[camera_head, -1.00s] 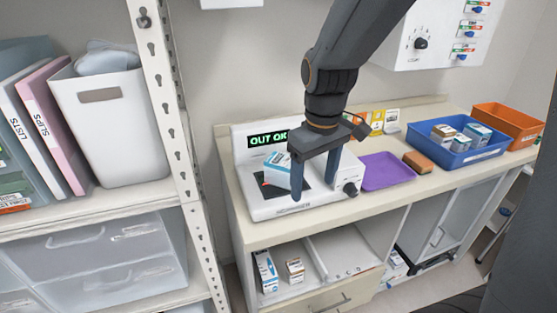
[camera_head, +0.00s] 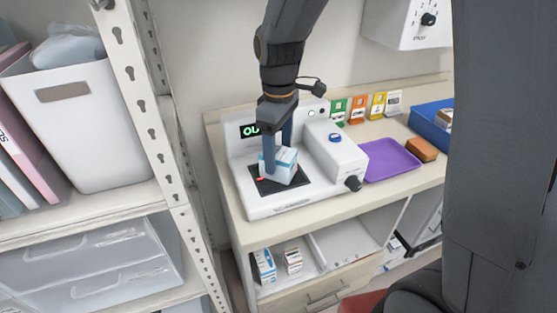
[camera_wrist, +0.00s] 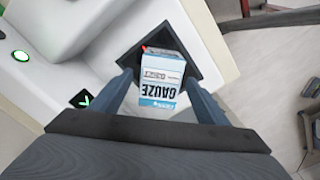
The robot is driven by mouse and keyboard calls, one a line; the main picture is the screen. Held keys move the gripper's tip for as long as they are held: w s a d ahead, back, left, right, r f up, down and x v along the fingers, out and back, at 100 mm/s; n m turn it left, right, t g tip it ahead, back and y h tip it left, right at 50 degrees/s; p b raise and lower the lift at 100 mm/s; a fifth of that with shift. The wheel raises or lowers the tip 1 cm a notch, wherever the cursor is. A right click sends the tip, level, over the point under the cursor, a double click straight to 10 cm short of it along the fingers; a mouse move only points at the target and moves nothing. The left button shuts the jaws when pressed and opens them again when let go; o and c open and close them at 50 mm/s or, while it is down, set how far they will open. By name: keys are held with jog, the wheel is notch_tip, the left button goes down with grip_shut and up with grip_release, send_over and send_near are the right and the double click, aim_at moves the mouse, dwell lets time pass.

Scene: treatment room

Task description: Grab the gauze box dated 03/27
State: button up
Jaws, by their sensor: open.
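A white and blue gauze box (camera_head: 279,165) stands on the black pad (camera_head: 262,187) of a white machine. In the wrist view the box (camera_wrist: 163,80) shows the word GAUZE upside down and a label too small for me to read a date. My gripper (camera_head: 277,160) is open, with its fingers around the box. In the wrist view my gripper (camera_wrist: 160,95) has one finger on each side of the box, with gaps showing. A small red light mark shows beside the box. The machine's display (camera_head: 249,130) is partly hidden by my arm.
The white machine (camera_head: 338,160) has a raised block with a dark knob on the right. A purple tray (camera_head: 390,160), a brown block (camera_head: 422,149) and a blue bin (camera_head: 428,124) lie farther right. Boxes (camera_head: 264,265) stand on the shelf below. A shelf post (camera_head: 150,130) stands left.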

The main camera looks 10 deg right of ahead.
jog(key=shift+f, duration=0.5)
jog(key=c, duration=1.3)
